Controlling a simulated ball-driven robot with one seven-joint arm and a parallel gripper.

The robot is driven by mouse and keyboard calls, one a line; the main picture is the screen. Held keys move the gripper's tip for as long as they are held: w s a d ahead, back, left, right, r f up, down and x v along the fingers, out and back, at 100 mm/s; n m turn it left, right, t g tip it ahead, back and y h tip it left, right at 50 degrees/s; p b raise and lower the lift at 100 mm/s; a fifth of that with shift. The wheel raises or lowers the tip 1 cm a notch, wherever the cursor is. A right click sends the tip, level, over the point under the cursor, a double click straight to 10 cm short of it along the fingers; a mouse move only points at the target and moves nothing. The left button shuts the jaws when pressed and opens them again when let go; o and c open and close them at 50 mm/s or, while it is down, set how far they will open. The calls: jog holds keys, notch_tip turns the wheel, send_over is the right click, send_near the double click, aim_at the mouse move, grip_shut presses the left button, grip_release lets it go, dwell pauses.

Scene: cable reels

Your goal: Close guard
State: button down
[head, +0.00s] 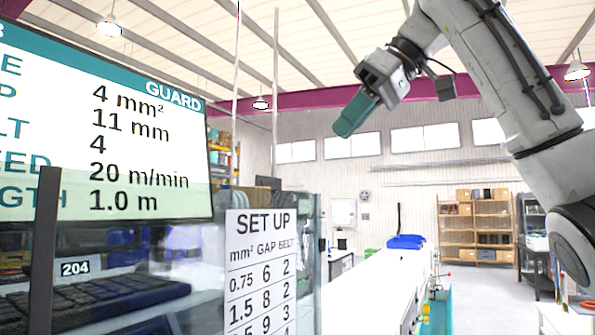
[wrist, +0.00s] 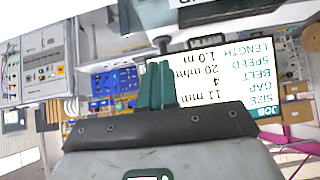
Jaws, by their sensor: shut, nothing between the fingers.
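A clear panel, which looks like the guard (head: 190,250), stands at the lower left in the head view, in front of a machine with dark belts. A dark upright bar (head: 45,245) stands at its left; I cannot tell whether it is the guard's handle. How far open the guard stands is unclear. My gripper (head: 345,127) is raised high at the upper middle, well right of the guard and apart from it. Its teal fingers are shut and empty; they also show in the wrist view (wrist: 159,68).
A display (head: 120,130) reading "GUARD" hangs at the upper left; it shows upside down in the wrist view (wrist: 215,75). A "SET UP" chart (head: 260,265) is right of the panel. A long white surface (head: 380,285) with blue items runs back. Shelves (head: 475,225) stand far behind; floor shows at right.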

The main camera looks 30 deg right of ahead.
jog(key=s+p+x, duration=0.1)
jog(key=x, duration=0.9)
jog(key=shift+s+a+f+p, duration=0.2)
jog(key=shift+a+f+p, duration=0.2)
jog(key=shift+a+f, duration=0.1)
